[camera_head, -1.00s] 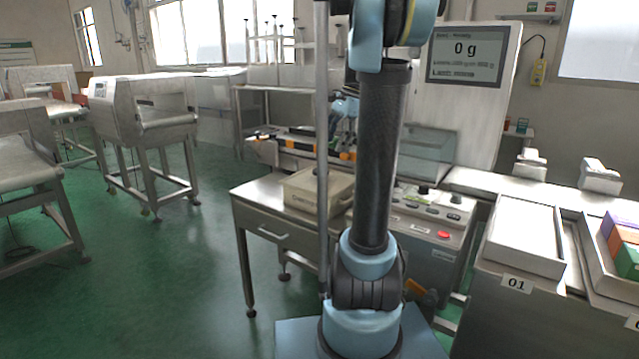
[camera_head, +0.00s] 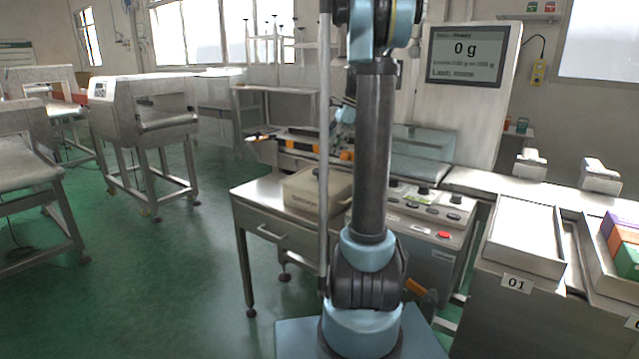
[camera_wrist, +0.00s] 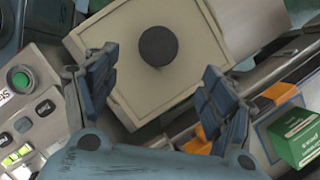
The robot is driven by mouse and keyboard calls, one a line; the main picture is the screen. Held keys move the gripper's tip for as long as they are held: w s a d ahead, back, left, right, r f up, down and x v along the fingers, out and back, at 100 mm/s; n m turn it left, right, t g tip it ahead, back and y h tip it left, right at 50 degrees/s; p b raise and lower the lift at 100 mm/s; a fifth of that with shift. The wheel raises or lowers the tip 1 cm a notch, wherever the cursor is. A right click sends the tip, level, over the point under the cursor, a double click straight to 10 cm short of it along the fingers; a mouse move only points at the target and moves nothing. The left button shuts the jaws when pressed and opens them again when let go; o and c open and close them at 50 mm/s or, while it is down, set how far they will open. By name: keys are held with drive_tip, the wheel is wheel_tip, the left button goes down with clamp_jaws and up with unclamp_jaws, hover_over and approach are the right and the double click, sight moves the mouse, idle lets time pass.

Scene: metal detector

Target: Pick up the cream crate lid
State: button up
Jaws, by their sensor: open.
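The cream crate lid (camera_wrist: 125,72) fills the upper middle of the wrist view. It is a flat square with a round dark knob (camera_wrist: 158,46) in its centre. In the head view the cream crate (camera_head: 308,197) stands on a steel table, with the lid (camera_head: 305,180) on top, partly behind a thin pole. My gripper (camera_wrist: 157,68) is open and empty in the wrist view. Its two blue fingers show on either side of the lid's near part, with the knob beyond and between the tips. Its height above the lid is hard to tell.
A control panel (camera_head: 430,215) with buttons stands right of the crate, partly behind my arm. A green box (camera_wrist: 297,135) lies right of the fingers in the wrist view. A display (camera_head: 465,57) reads 0 g. The steel table's (camera_head: 262,203) left front is bare.

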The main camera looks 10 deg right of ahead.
sight(321, 170)
drive_tip(key=x, duration=1.1)
drive_tip(key=shift+s+a, duration=0.1)
drive_tip(key=shift+s, duration=0.05)
drive_tip(key=shift+r, duration=0.1)
drive_tip(key=c, duration=1.3)
